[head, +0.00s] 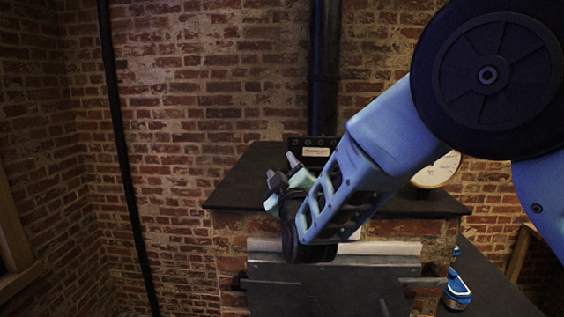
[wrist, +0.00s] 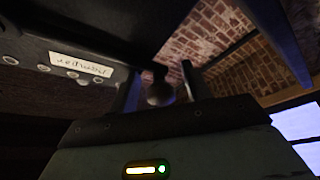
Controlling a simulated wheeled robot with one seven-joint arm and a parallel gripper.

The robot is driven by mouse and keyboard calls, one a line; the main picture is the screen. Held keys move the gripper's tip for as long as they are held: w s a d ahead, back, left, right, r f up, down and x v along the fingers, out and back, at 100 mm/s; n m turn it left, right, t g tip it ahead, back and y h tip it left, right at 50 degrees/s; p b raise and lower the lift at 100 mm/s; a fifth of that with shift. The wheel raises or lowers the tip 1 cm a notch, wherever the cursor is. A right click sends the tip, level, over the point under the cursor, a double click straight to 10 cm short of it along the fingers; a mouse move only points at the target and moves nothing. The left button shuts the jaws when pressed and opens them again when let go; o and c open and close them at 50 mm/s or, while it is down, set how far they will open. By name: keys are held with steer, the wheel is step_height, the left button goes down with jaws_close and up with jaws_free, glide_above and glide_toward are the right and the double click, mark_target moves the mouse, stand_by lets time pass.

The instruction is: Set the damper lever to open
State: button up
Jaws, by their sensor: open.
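In the wrist view a dark round knob (wrist: 160,94) on a short stem shows between the two fingers of my gripper (wrist: 160,76). It looks like the damper lever's end. The fingers are apart, one on each side of the knob, and I cannot tell whether either touches it. A dark plate with a pale label (wrist: 80,64) and several round studs lies to the left. In the head view my gripper (head: 282,169) is over the dark stove top (head: 245,172), in front of the labelled plate (head: 316,150). The lever is hidden there behind my gripper and arm.
A black flue pipe (head: 324,75) rises behind the stove. A round white dial (head: 437,171) stands at the right of the top, partly covered by my arm. A blue-and-silver jar (head: 457,291) stands on a dark surface at lower right. The top's left side is clear.

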steer(key=shift+w+a, duration=0.1)
steer(key=shift+w, duration=0.1)
jaws_close()
